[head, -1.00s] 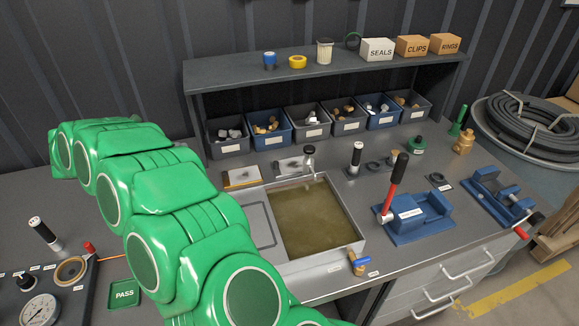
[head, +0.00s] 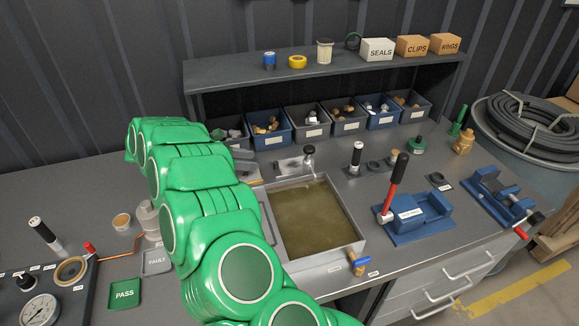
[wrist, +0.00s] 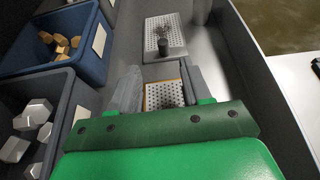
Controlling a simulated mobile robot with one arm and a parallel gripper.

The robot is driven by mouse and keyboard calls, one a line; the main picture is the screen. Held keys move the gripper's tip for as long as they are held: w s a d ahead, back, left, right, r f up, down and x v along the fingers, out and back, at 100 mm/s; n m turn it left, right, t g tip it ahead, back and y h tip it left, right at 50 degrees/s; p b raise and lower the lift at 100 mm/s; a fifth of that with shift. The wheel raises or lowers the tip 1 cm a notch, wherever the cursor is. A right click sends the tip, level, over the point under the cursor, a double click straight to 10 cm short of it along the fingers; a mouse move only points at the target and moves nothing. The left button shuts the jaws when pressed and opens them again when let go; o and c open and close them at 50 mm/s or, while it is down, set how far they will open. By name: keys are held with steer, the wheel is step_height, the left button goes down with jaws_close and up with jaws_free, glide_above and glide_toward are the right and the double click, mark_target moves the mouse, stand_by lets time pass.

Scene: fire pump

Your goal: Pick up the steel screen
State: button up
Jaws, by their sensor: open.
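A grey perforated plate with a dark knob, which looks like the steel screen (head: 290,165), lies on the bench behind the basin. It also shows at the top of the wrist view (wrist: 153,42). A second perforated plate with a yellow edge (wrist: 152,95) lies nearer in the wrist view. It is mostly hidden behind my arm in the head view. My gripper (wrist: 162,82) is open, its grey fingers on either side of the yellow-edged plate in the wrist picture. The grey-framed screen is beyond the fingertips. I cannot tell the gripper's height above the bench.
The basin (head: 355,240) of murky liquid is right of my arm. Small-parts bins, including a blue bin (head: 270,143), line the back under a shelf (head: 222,72). FAULT (head: 156,268) and PASS (head: 124,294) trays lie at left.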

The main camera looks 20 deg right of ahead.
mark_target(271, 171)
steer(key=shift+s+x, duration=0.15)
steer(key=shift+x, duration=1.85)
steer(key=shift+s+x, duration=0.1)
steer(key=shift+x, duration=1.9)
steer(key=shift+r, duration=0.15)
jaws_close()
